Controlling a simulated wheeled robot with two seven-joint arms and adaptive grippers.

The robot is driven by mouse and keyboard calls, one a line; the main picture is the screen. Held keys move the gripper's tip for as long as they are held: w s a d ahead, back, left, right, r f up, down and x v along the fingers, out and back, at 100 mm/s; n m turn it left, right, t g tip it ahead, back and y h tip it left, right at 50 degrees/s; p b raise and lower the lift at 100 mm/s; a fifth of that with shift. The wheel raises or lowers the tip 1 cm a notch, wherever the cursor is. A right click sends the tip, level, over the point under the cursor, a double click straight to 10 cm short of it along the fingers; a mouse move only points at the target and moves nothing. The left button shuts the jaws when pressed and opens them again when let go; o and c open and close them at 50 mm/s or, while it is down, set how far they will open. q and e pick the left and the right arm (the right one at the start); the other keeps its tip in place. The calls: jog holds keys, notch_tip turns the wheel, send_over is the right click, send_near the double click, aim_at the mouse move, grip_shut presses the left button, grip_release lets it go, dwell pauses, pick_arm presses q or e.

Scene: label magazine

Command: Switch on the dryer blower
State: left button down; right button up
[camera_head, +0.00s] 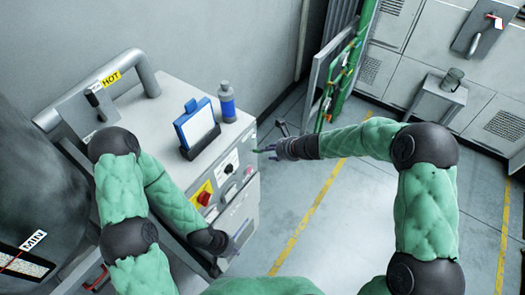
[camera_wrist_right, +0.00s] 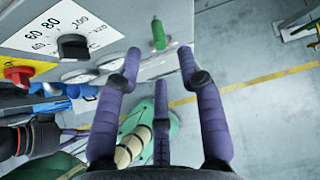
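The dryer cabinet (camera_head: 165,100) stands at the left in the head view, with its control panel on the side facing right. In the right wrist view the panel carries a black dial (camera_wrist_right: 73,46) with a temperature scale, a red knob (camera_wrist_right: 18,74) on a yellow plate and a green lever (camera_wrist_right: 158,34). Which control is the blower's is not readable. My right gripper (camera_wrist_right: 158,62) is open and empty; the green lever shows beyond and between its spread purple fingers. In the head view it is beside the panel (camera_head: 274,149). My left gripper (camera_head: 241,233) is low beside the cabinet, its fingers partly hidden.
A blue clipboard (camera_head: 196,125) and a blue-grey bottle (camera_head: 227,102) stand on the cabinet top. The floor (camera_head: 330,220) right of the cabinet is clear.

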aim_at(257, 151)
jog(key=x, duration=0.6)
jog(key=shift+w+a+f, duration=0.2)
jog(key=shift+f, duration=0.05)
